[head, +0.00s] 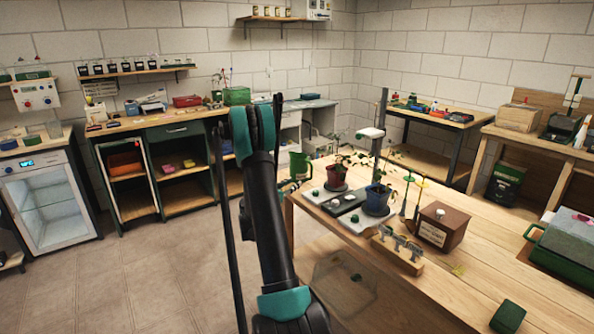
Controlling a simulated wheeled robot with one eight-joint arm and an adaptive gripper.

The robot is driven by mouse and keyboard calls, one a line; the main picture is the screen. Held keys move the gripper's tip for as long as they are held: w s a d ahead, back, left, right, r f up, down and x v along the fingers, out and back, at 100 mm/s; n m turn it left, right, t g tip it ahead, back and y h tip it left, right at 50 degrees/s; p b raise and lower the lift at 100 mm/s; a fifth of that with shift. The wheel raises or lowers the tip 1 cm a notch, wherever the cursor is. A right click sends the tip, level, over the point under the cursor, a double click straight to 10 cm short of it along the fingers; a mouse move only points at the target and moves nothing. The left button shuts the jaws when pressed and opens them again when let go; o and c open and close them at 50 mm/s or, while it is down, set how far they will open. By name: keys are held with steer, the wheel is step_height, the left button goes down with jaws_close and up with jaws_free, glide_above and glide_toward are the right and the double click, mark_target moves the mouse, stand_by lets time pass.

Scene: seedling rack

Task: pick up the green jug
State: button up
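The green jug (297,165) appears upright at the far left corner of the wooden table, just right of my raised arm. Its handle side faces right in the picture. Part of its left side is close to or behind my arm, and I cannot tell exactly how its base rests.
The wooden table (480,250) bears potted plants, one in a blue pot (377,200), a brown box (442,227), and a wooden block with metal clips (398,250). A glass-door cabinet (52,205) stands left. The tiled floor (140,270) at the left is clear.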

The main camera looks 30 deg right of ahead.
glide_toward(311, 177)
steer(key=d, duration=0.1)
steer(key=w+d+r, duration=0.1)
steer(key=d, duration=0.1)
steer(key=w+d, duration=0.1)
steer(key=shift+w+d+r, duration=0.25)
steer(key=shift+r, duration=0.1)
steer(key=shift+s+x, duration=0.15)
steer(key=shift+x, duration=1.25)
steer(key=shift+s+x, duration=0.1)
steer(key=shift+x, duration=1.25)
steer(key=shift+d+r, duration=0.1)
jaws_close()
